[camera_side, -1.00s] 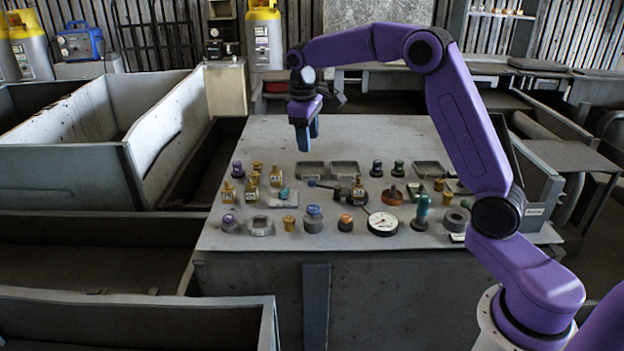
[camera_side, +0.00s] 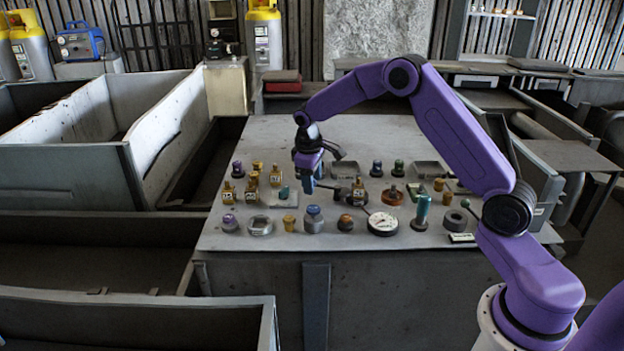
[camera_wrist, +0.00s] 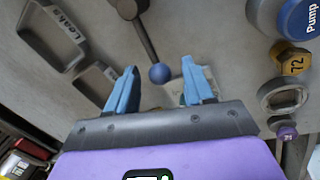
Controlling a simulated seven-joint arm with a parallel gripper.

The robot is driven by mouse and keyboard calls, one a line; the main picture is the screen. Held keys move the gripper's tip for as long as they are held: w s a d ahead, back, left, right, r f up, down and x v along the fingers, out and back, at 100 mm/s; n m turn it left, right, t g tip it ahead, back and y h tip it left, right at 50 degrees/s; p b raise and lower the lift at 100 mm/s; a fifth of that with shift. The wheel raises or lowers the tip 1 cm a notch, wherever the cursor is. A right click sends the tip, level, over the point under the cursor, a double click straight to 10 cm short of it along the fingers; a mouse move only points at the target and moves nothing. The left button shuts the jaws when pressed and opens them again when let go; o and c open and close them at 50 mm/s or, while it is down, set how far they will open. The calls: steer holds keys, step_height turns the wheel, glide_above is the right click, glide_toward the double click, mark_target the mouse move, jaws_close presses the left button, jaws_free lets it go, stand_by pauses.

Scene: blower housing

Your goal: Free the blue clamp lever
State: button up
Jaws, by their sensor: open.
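The clamp lever shows in the wrist view as a dark rod ending in a blue ball (camera_wrist: 159,74). Its rod runs up to a dark pivot at the top edge. In the side view its dark clamp base (camera_side: 343,196) stands mid-bench, and my gripper hides the ball end. My gripper (camera_side: 308,190) is low over the bench, pointing down at the lever's ball end. In the wrist view my gripper (camera_wrist: 159,68) is open, with one blue finger on each side of the ball and a gap to both. Nothing is held.
A brass tag piece (camera_side: 358,194) stands right beside the clamp base. A blue-topped knob (camera_side: 313,217) is just in front of my gripper, and a dial gauge (camera_side: 382,224) is to its right. Several brass pieces stand left. The bench's back part (camera_side: 260,135) is clear.

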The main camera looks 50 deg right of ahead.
jaws_close()
steer(key=shift+w, duration=0.1)
steer(key=d+m, duration=0.1)
steer(key=w+m, duration=0.1)
steer(key=m, duration=0.1)
steer(key=shift+d+m+g, duration=0.3)
steer(key=shift+d, duration=0.05)
steer(key=d+m, duration=0.1)
steer(key=m, duration=0.1)
steer(key=d+m, duration=0.1)
steer(key=shift+w+d+m+g, duration=0.1)
steer(key=shift+w+m+g, duration=0.2)
steer(key=shift+w+m, duration=0.1)
steer(key=d+m, duration=0.1)
steer(key=m, duration=0.1)
steer(key=d+m, duration=0.1)
steer(key=m, duration=0.1)
steer(key=shift+s+d+g, duration=0.15)
steer(key=shift+d+g, duration=0.25)
steer(key=shift+s+d+m+g+y, duration=0.25)
steer(key=shift+d+m, duration=0.35)
steer(key=shift+m, duration=0.6)
steer(key=shift+s+d+m+g+y, duration=0.15)
steer(key=shift+s+d+m, duration=0.35)
steer(key=shift+m, duration=0.7)
steer(key=shift+w+d, duration=0.1)
steer(key=shift+d, duration=0.05)
